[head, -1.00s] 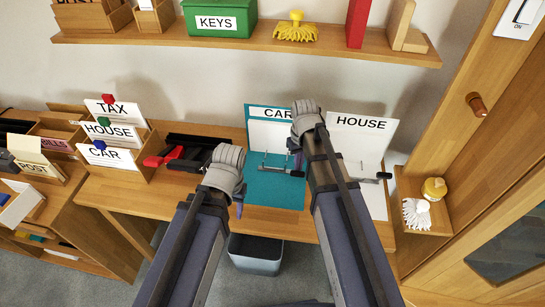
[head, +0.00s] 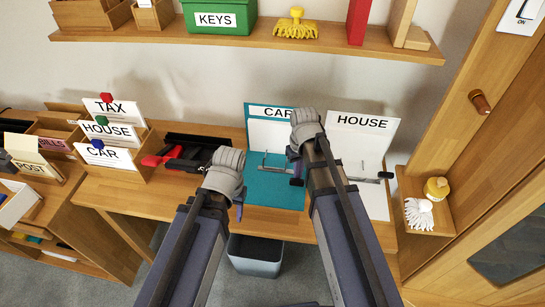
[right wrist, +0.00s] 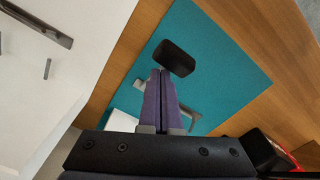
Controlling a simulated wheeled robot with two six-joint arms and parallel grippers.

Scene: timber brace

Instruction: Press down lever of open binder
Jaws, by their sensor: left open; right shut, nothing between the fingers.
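The teal CAR binder (head: 262,191) lies open on the desk, its labelled cover standing against the wall. Its grey metal lever ends in a black knob (head: 297,182), also seen in the right wrist view (right wrist: 174,57). My right gripper (head: 295,163) is shut and empty over the CAR binder's right side. In the right wrist view its purple fingers (right wrist: 164,76) point at the knob and overlap its lower edge; I cannot tell whether they touch. My left gripper (head: 239,209) is open, left of the CAR binder near the desk's front edge.
An open white HOUSE binder (head: 370,155) with its own lever stands just right of the CAR binder. A card holder (head: 130,165) and black and red items (head: 180,155) are on the left. A grey bin (head: 256,257) stands below.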

